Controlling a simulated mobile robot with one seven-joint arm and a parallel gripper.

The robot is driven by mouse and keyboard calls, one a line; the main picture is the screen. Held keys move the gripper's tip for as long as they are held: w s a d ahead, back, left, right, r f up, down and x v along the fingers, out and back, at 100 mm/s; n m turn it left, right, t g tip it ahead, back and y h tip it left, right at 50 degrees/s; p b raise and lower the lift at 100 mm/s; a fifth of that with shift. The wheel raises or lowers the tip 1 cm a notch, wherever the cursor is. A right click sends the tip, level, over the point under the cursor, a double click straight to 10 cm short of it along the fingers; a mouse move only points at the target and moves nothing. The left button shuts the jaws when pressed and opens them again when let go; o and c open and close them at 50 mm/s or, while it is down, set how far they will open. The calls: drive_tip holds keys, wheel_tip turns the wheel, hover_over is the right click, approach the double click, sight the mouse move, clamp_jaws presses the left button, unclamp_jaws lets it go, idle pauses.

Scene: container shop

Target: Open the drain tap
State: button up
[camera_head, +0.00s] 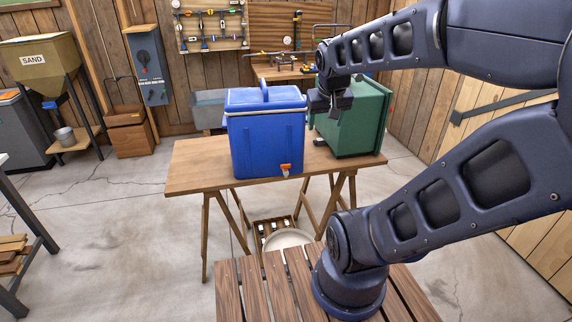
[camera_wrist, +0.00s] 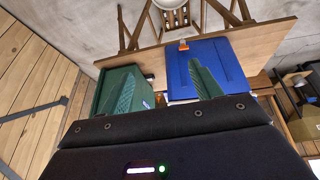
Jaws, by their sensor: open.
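A blue cooler (camera_head: 266,140) with a closed lid and a top handle stands upright on a wooden trestle table (camera_head: 196,168). An orange drain tap (camera_head: 285,169) sits low on its front face; in the wrist view the tap (camera_wrist: 183,45) shows near the table edge, with the picture turned over. My gripper (camera_head: 328,104) is up at the right of the cooler, in front of a green box. In the wrist view its two green fingers (camera_wrist: 163,88) are spread wide with nothing between them. The gripper is clear of the tap. Whether it touches the cooler I cannot tell.
The green box (camera_head: 352,125) stands beside the cooler with a dark fitting low on its front. A round pale basin (camera_head: 288,239) and a small crate are on the floor below the table. A slatted wooden surface (camera_head: 270,290) lies in front.

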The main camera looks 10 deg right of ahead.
drive_tip(key=w+f+h, duration=0.1)
drive_tip(key=w+f, duration=0.3)
drive_tip(key=w, duration=0.4)
drive_tip(key=y, duration=0.1)
hover_over(286, 169)
drive_tip(key=s, duration=0.4)
wheel_tip(286, 169, down, 20)
drive_tip(key=shift+a+x, duration=0.15)
drive_tip(key=shift+x, duration=2.25)
drive_tip(key=shift+a+x, duration=0.2)
drive_tip(key=shift+x, duration=2.25)
drive_tip(key=shift+w, duration=0.15)
drive_tip(key=c, duration=1)
